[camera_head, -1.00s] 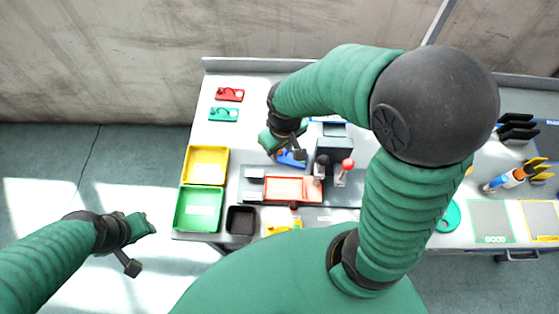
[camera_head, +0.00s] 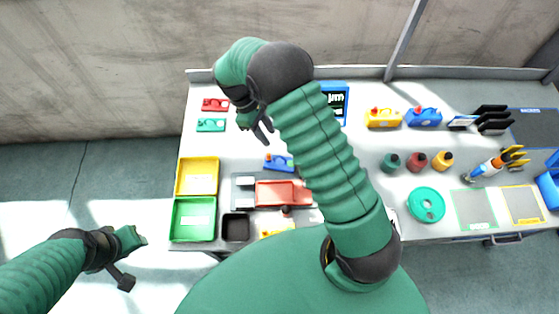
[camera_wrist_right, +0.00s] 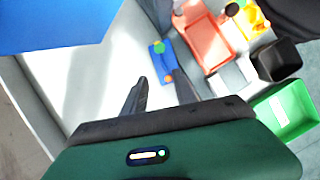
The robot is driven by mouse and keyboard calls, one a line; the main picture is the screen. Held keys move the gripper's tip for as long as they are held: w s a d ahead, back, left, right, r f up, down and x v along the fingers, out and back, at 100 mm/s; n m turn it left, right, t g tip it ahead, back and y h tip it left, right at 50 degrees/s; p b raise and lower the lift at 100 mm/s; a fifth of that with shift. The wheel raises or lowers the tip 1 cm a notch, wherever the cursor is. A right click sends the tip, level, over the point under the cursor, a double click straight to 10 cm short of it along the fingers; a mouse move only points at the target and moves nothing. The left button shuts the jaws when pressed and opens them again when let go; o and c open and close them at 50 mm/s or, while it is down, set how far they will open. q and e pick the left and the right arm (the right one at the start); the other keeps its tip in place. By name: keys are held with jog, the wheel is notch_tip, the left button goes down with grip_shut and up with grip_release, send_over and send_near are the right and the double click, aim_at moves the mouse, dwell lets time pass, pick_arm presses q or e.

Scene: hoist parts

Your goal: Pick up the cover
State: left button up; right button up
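I cannot tell for certain which part is the cover. A small blue part (camera_head: 279,163) with an orange knob lies on the table behind the red tray; it also shows in the right wrist view (camera_wrist_right: 161,54), beyond the fingertips. A red plate (camera_head: 215,104) and a green plate (camera_head: 211,125) lie at the back left. My right gripper (camera_head: 262,128) is above the table between the green plate and the blue part. In the wrist view its two fingers (camera_wrist_right: 160,90) are apart with nothing between them. My left gripper (camera_head: 136,240) hangs left of the table; its fingers are unclear.
A yellow bin (camera_head: 180,178), a green bin (camera_head: 174,220) and a black bin (camera_head: 236,228) stand at the left. A red tray (camera_head: 275,194) sits on a grey fixture. Yellow (camera_head: 383,118) and blue (camera_head: 423,117) housings stand at the back right. My right arm hides the table's middle.

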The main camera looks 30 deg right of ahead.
jog(key=x, duration=0.5)
jog(key=p, duration=0.2)
send_over(277, 163)
jog(key=f, duration=0.3)
jog(key=d+f, duration=0.1)
jog(key=f, duration=0.1)
jog(key=shift+w, duration=0.3)
jog(key=shift+f, duration=0.4)
grip_shut()
